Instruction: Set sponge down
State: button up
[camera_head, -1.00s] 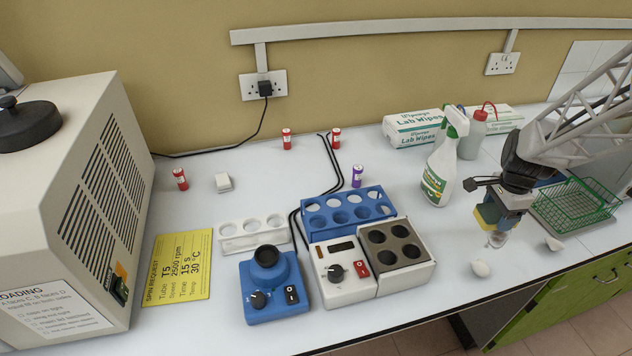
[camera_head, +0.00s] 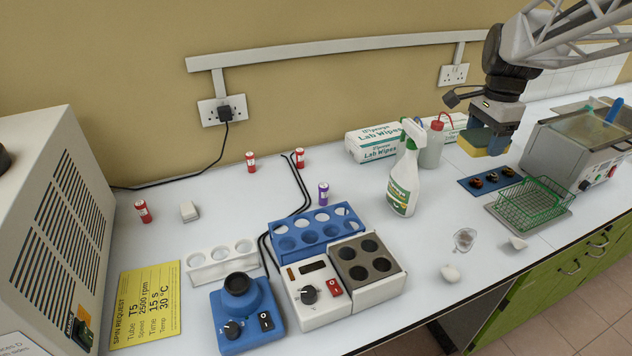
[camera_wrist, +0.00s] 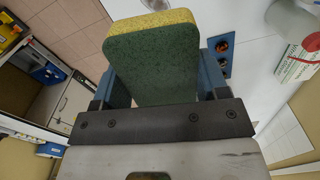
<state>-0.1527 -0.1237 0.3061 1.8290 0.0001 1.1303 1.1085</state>
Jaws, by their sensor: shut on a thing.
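The sponge (camera_head: 478,143) is yellow with a dark green scouring side. My gripper (camera_head: 494,138) is shut on it and holds it up in the air, at the right in the head view, near the lab wipes packs and the wash bottle. In the wrist view the sponge (camera_wrist: 152,65) sits between the two blue fingers of my gripper (camera_wrist: 160,88), its green face toward the camera. I cannot tell its exact height over the bench.
A blue tray with dark round items (camera_head: 490,180) and a green wire basket (camera_head: 533,203) stand below and right. The spray bottle (camera_head: 405,175) and wash bottle (camera_head: 433,143) stand left of the gripper. A clear dish (camera_head: 464,239) and white pieces lie near the front edge.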

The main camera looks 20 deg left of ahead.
jog(key=w+a, duration=0.2)
jog(key=a, duration=1.1)
jog(key=n, duration=0.2)
send_over(259, 206)
notch_tip(259, 206, down, 18)
jog(key=shift+f, duration=0.1)
jog(key=shift+f, duration=2.45)
jog(key=shift+f, duration=2.5)
